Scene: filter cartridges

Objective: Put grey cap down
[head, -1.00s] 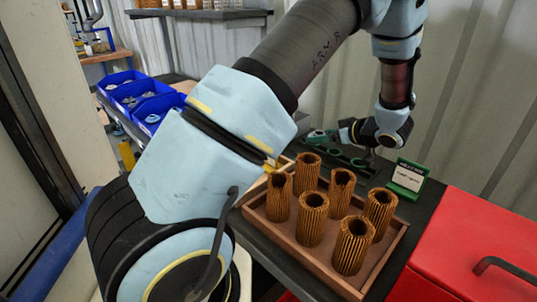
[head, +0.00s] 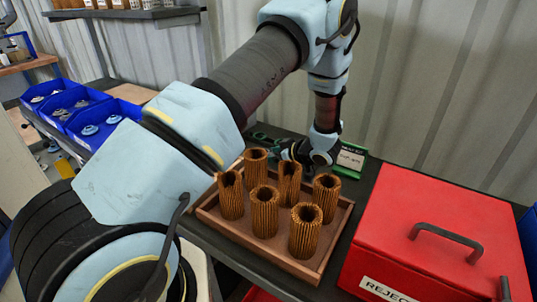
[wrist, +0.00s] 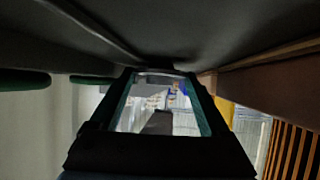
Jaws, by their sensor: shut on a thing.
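My gripper (head: 300,158) is low over the bench, just behind the cartridge tray and partly hidden by the cartridges. In the wrist view, its two dark green-edged fingers (wrist: 160,80) reach close to a dark surface. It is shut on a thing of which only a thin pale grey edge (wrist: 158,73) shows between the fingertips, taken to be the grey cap. The head view hides the cap; I cannot tell whether it touches the surface.
Several pleated brown cartridges stand upright in the wooden tray (head: 335,238). A green-framed sign (head: 350,160) stands right of my gripper, with green rings (head: 262,137) to its left. A red reject box (head: 395,215) is at right. Blue bins (head: 105,115) hold pale parts.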

